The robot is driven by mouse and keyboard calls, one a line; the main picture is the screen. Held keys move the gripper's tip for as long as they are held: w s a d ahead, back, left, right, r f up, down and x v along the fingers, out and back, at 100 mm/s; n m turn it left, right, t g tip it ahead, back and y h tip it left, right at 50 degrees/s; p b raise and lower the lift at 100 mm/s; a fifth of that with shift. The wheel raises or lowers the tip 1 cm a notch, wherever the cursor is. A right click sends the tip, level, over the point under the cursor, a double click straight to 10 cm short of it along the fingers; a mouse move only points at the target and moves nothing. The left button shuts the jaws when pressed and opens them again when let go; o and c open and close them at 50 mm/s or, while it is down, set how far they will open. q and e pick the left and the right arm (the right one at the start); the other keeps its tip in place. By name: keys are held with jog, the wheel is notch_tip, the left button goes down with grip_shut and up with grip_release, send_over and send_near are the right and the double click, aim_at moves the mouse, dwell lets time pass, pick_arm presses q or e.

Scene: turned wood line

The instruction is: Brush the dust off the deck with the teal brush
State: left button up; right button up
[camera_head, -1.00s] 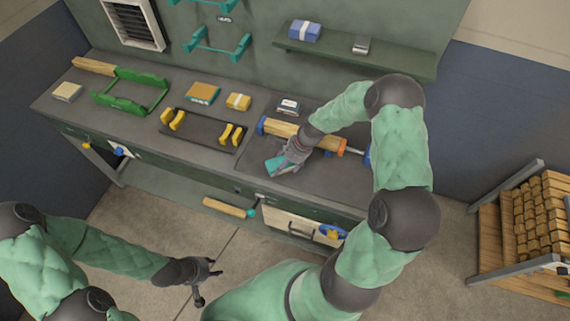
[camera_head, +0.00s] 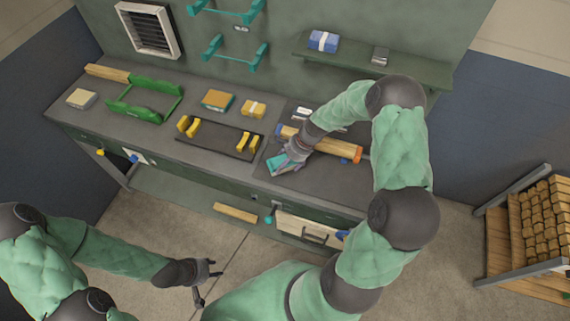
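The teal brush (camera_head: 279,164) is in my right gripper (camera_head: 287,161), low over the dark deck (camera_head: 318,182) at its left part. I cannot tell whether its underside touches the deck. The fingers are around the brush and partly hide it. A wooden cylinder (camera_head: 329,147) with an orange right end lies along the back of the deck, partly behind my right wrist. No dust can be made out at this size. My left gripper (camera_head: 208,283) is open and empty, over the floor in front of the bench.
Left of the deck are a dark tray with yellow supports (camera_head: 214,144), a yellow box (camera_head: 253,109), an orange-topped block (camera_head: 218,100) and a green frame (camera_head: 146,110). A shelf (camera_head: 407,71) stands out above the bench. A rack of wood blocks (camera_head: 530,226) stands at right.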

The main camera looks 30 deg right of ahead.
jog(key=shift+d+r+p, duration=0.1)
jog(key=shift+r+p, duration=0.2)
jog(key=shift+r, duration=0.35)
jog(key=shift+w+r+p, duration=0.15)
jog(key=shift+r+p, duration=0.45)
jog(key=shift+r, duration=0.1)
jog(key=shift+r+p, duration=0.85)
jog(key=shift+r, duration=0.3)
jog(key=shift+a+f, duration=0.15)
jog(key=shift+a, duration=0.05)
